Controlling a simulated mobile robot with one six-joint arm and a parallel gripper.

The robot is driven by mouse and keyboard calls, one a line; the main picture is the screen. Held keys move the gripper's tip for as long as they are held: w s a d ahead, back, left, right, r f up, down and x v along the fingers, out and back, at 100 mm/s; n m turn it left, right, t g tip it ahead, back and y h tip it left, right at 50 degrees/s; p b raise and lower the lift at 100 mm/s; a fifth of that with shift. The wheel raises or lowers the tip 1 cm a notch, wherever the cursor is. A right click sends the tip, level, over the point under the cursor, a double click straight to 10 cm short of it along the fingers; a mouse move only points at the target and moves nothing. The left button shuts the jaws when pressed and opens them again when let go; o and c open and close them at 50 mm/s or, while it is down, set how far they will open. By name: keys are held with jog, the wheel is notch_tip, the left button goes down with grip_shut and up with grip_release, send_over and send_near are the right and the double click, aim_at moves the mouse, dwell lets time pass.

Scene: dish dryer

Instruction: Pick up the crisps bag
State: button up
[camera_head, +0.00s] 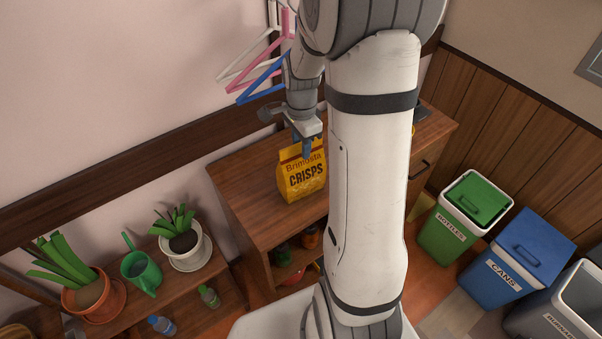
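The yellow crisps bag (301,178) stands upright on top of the wooden cabinet (240,183), with its "CRISPS" lettering facing the camera. My gripper (306,149) points down at the bag's top edge, and its blue fingertips overlap that edge in the picture. I cannot tell whether the fingers touch the bag or how far apart they are. Part of the bag's top is hidden by the fingers.
Colored hangers (255,75) hang on the wall behind my gripper. A low shelf at left holds potted plants (181,240) and a green watering can (141,271). Green (462,222) and blue bins (517,262) stand at right. My arm hides the cabinet's middle.

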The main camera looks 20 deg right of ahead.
jog(key=shift+c, duration=0.4)
grip_shut()
jog(key=shift+r, duration=0.1)
